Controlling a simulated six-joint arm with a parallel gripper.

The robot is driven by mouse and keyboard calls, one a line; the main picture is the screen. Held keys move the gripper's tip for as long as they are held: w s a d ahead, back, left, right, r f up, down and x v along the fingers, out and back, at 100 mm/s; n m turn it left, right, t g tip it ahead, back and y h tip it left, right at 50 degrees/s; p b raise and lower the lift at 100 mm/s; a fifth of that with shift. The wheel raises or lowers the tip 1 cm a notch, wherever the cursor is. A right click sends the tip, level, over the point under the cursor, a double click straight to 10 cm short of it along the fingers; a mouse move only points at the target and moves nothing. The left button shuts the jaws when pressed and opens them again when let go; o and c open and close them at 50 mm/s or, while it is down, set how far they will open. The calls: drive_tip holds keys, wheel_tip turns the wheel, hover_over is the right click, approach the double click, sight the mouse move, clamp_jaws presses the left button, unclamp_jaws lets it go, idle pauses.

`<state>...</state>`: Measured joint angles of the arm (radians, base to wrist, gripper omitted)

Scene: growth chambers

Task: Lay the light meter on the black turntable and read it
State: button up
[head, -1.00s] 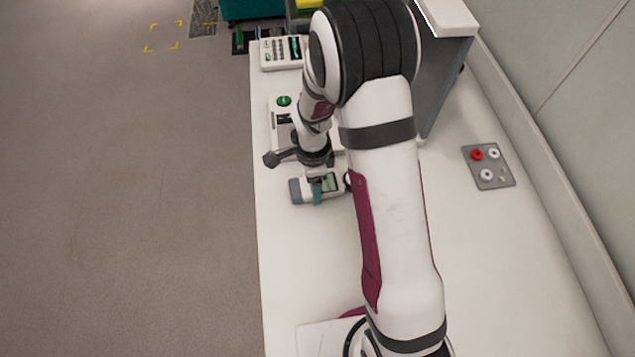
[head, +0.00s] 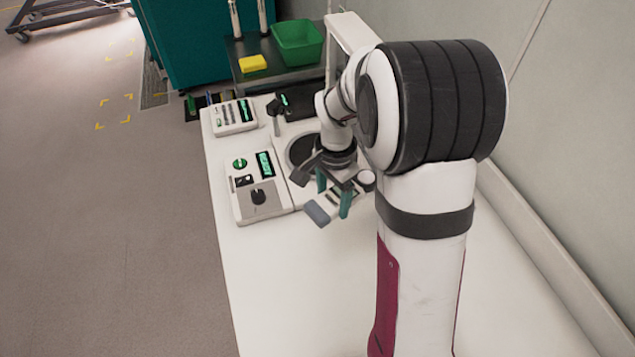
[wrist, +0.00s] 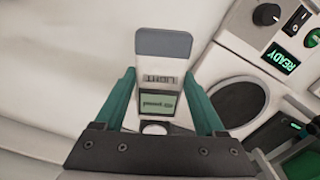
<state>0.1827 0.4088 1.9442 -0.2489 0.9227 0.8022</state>
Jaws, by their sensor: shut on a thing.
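My gripper (wrist: 159,85) is shut on the light meter (wrist: 163,46), a pale body with a grey-blue end, a LIGHT label, a small lit green screen and a white round sensor. The screen text is too small to read surely. In the head view, the light meter (head: 317,213) hangs between the green fingers of my gripper (head: 333,197), in front of and a little right of the black turntable (head: 298,151). The turntable also shows in the wrist view (wrist: 238,103), right of the meter and apart from it. My wrist hides part of it in the head view.
A white control unit (head: 243,205) with a knob and a green READY display (wrist: 281,58) stands left of the turntable. Behind are a keypad instrument (head: 234,128), a yellow sponge (head: 252,63) and a green bin (head: 297,45). The near bench (head: 290,285) is clear.

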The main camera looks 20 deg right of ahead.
drive_tip(key=w+d+r+n, duration=0.1)
drive_tip(key=w+d+n, duration=0.1)
drive_tip(key=w+n, duration=0.55)
drive_tip(key=w+d+r+n, duration=0.2)
drive_tip(key=w+n, duration=0.4)
drive_tip(key=w, duration=0.2)
drive_tip(key=shift+n, duration=0.25)
wheel_tip(320, 180, down, 10)
drive_tip(key=shift+w+d+f, duration=0.1)
drive_tip(key=shift+d+f, duration=0.05)
drive_tip(key=shift+f, duration=0.1)
drive_tip(key=o, duration=1.6)
drive_tip(key=shift+c, duration=0.2)
wheel_tip(320, 180, up, 12)
drive_tip(key=s+a+r+m, duration=0.2)
drive_tip(key=s+a+r, duration=0.5)
drive_tip(key=s+r, duration=0.3)
drive_tip(key=s+a+f+m, duration=0.1)
drive_tip(key=s+a, duration=0.1)
drive_tip(key=s, duration=0.7)
drive_tip(key=s+a+f+m+y, duration=0.1)
drive_tip(key=s+a+f, duration=0.1)
drive_tip(key=s, duration=0.8)
drive_tip(key=s+a+f+m, duration=0.1)
drive_tip(key=s+a+f, duration=0.1)
drive_tip(key=s, duration=0.8)
drive_tip(key=shift+a+m+y, duration=0.3)
drive_tip(key=shift+a+y, duration=0.1)
drive_tip(key=shift+a, duration=0.35)
drive_tip(key=shift+w, duration=0.1)
